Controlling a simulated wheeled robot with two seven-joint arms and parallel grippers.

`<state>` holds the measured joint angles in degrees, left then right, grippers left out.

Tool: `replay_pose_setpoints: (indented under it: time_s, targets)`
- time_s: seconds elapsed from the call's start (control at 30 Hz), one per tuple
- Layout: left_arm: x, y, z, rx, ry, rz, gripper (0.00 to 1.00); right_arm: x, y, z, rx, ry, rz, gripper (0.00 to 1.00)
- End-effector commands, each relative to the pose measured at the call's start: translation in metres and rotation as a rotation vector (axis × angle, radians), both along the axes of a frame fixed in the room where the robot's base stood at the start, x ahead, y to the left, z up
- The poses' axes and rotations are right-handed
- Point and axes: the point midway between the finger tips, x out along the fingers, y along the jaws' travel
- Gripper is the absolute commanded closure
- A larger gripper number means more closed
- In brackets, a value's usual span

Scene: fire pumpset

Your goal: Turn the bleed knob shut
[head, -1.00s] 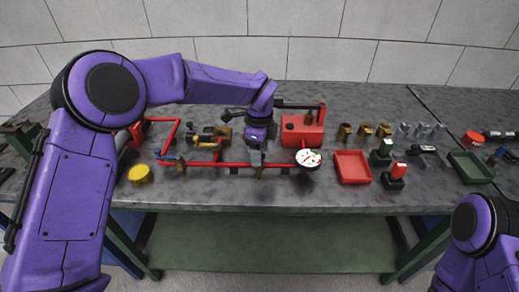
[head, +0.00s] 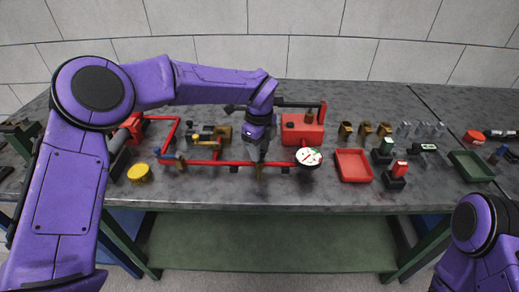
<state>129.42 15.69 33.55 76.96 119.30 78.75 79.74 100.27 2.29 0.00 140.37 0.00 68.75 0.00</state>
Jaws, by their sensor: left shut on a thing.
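My left arm reaches in from the left over the pump set, and its gripper (head: 261,158) points down at the front red pipe (head: 225,164). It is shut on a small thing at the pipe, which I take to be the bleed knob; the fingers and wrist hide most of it. A small brass fitting (head: 259,173) shows just below the fingertips, at the pipe. My right arm shows only in part at the lower right, and its gripper is out of view.
A white gauge (head: 308,157) and a red tank (head: 303,130) stand right of the gripper. A red tray (head: 353,166), brass fittings (head: 365,129) and a red-topped switch (head: 398,172) lie farther right. A yellow cap (head: 139,173) is at the left. The table's front strip is clear.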

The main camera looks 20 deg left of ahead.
Motion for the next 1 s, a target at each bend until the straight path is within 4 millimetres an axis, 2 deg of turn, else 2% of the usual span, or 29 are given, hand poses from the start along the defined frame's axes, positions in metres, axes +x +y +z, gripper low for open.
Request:
replay_pose_setpoints:
  time_s: [0.47,1.0]
  targets:
    - [0.001,0.0,0.002,-0.002,-0.002,-0.452,0.95,0.0,0.0,0.011,0.0,0.0,0.0,0.57]
    - [0.001,0.0,0.004,-0.001,-0.003,-0.965,0.95,0.0,0.0,0.035,0.0,0.0,0.0,0.57]
